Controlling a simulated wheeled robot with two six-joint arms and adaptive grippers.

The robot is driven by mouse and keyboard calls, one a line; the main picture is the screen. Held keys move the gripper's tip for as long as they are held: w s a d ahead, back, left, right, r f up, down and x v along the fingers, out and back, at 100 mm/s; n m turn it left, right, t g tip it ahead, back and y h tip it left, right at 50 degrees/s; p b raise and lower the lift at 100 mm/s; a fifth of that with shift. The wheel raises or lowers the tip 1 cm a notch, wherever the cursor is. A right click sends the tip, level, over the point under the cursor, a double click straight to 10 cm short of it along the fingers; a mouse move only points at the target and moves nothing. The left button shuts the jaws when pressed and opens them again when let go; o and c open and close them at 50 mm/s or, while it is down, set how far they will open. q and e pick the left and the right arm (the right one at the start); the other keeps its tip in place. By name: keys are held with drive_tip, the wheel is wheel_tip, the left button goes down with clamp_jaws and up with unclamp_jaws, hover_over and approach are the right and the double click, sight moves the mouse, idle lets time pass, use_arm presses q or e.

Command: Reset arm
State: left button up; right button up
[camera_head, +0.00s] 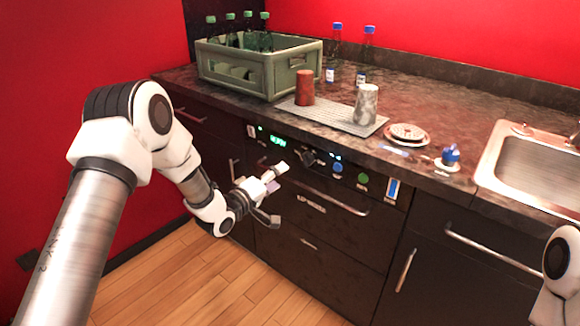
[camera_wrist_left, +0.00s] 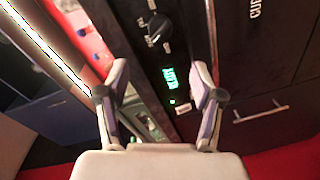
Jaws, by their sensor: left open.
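My left arm comes in from the left in the head view and reaches toward the dark cabinet front. My left gripper (camera_head: 272,193) is open and empty, in front of the control panel (camera_head: 322,163) with its green display and knob. In the left wrist view the two fingers of my left gripper (camera_wrist_left: 160,85) stand apart with nothing between them, and the panel's black knob (camera_wrist_left: 158,28) and green display (camera_wrist_left: 175,78) lie beyond. Part of my right arm shows at the lower right edge of the head view; its gripper is out of the picture.
On the counter (camera_head: 445,105) stand a green crate (camera_head: 278,77) of bottles, two blue-capped bottles (camera_head: 334,55), a red cup (camera_head: 304,88) and a grey cup (camera_head: 366,104) on a mat (camera_head: 332,120), plates (camera_head: 407,135) and a sink (camera_head: 535,160). The wooden floor (camera_head: 170,275) is clear.

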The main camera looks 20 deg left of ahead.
use_arm(q)
drive_tip(key=s+d+f+g+y+p, duration=0.1)
drive_tip(key=s+d+f+g+p, duration=0.3)
drive_tip(key=s+f, duration=0.4)
drive_tip(key=s+d+f+g+y+p, duration=0.1)
drive_tip(key=s+d+f+g+p, duration=0.15)
drive_tip(key=s+f+p, duration=0.55)
drive_tip(key=s+a+m+g+y, duration=0.1)
drive_tip(key=s+m+g, duration=0.2)
drive_tip(key=s, duration=0.6)
drive_tip(key=s+a+m+g+y, duration=0.1)
drive_tip(key=s+m+g, duration=0.2)
drive_tip(key=s, duration=0.7)
drive_tip(key=s+a+f+m+g+y, duration=0.1)
drive_tip(key=s+a+m+g, duration=0.1)
drive_tip(key=s, duration=0.7)
drive_tip(key=shift+s+m+g, duration=0.3)
drive_tip(key=shift+m+g, duration=0.6)
drive_tip(key=shift+g, duration=0.05)
